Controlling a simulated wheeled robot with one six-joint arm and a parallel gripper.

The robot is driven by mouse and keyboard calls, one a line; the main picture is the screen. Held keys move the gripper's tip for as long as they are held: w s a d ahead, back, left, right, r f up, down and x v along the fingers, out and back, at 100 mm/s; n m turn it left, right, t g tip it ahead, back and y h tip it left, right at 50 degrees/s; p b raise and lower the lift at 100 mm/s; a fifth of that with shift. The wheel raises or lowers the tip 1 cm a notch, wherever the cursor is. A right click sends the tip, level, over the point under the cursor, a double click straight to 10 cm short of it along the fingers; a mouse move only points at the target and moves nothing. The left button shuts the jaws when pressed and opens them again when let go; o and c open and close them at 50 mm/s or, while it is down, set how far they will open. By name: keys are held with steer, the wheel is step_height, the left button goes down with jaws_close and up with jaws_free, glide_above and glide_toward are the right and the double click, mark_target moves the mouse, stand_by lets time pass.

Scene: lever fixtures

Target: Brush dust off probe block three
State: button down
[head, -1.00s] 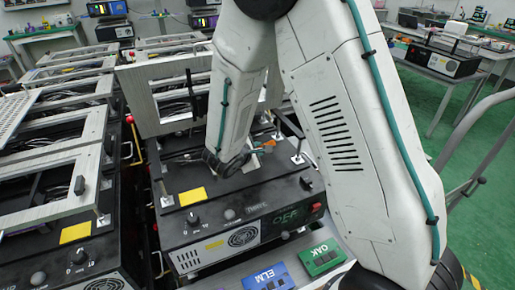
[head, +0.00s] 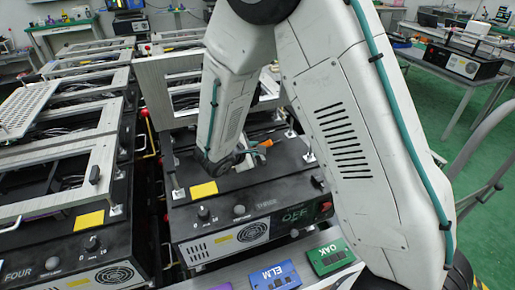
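Probe block three (head: 262,227) is a black box with a "THREE" label, knobs, a round fan grille and a dark panel reading "OFF". Its framed lid (head: 158,95) stands raised at the back. My gripper (head: 240,157), at the dark end of my arm, is low over the block's top, mostly hidden by my forearm. Its fingers cannot be made out. A small orange piece (head: 264,144) shows beside it; whether it is held is unclear. No dust is distinguishable at this size.
Block four (head: 60,265) stands close on the left under its open frame. Blue "ELM" (head: 273,279) and green "OAK" (head: 330,257) plates lie on a ledge in front. A metal rail (head: 470,180) curves at right.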

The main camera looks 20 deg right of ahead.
steer(key=shift+a+f, duration=0.1)
steer(key=shift+a, duration=1.45)
steer(key=shift+d, duration=3.85)
steer(key=shift+a, duration=3.9)
steer(key=shift+d, duration=3.9)
steer(key=shift+a, duration=3.85)
steer(key=shift+d, duration=3.85)
steer(key=shift+a, duration=3.9)
